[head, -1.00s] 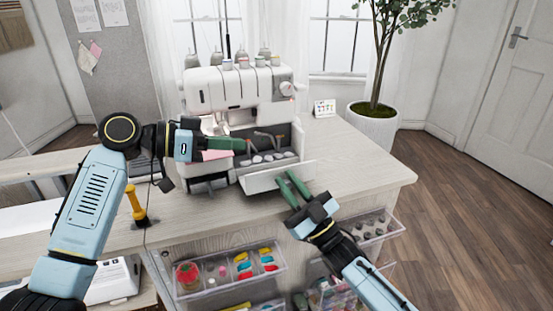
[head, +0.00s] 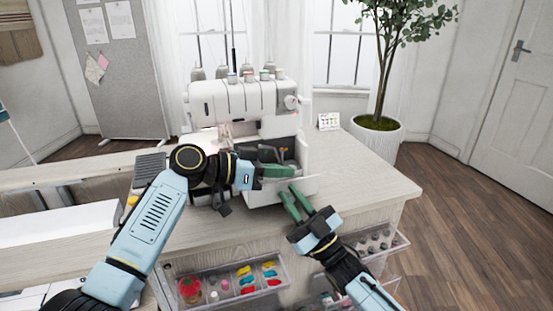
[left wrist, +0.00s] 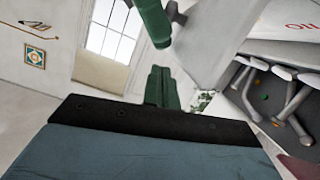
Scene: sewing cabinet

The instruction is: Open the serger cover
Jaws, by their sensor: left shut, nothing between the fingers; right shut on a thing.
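The white serger (head: 243,98) stands on the table. Its front cover (head: 308,187) is folded down and outward, showing the dark inside with metal parts (left wrist: 285,92) in the left wrist view. The cover also shows there as a pale panel (left wrist: 212,40). My right gripper (head: 293,191) is shut on the cover's edge near its right end; its fingers partly hide the contact. My left gripper (head: 287,171) is shut and empty, in front of the serger's opening and just above the cover, hiding part of both. Its green fingers show in the left wrist view (left wrist: 161,82).
Clear drawers (head: 220,285) with colourful sewing items stick out below the table edge, and another (head: 375,243) lies beside my right arm. A small card (head: 328,121) stands behind the serger's right side. The tabletop (head: 365,175) to the right is clear.

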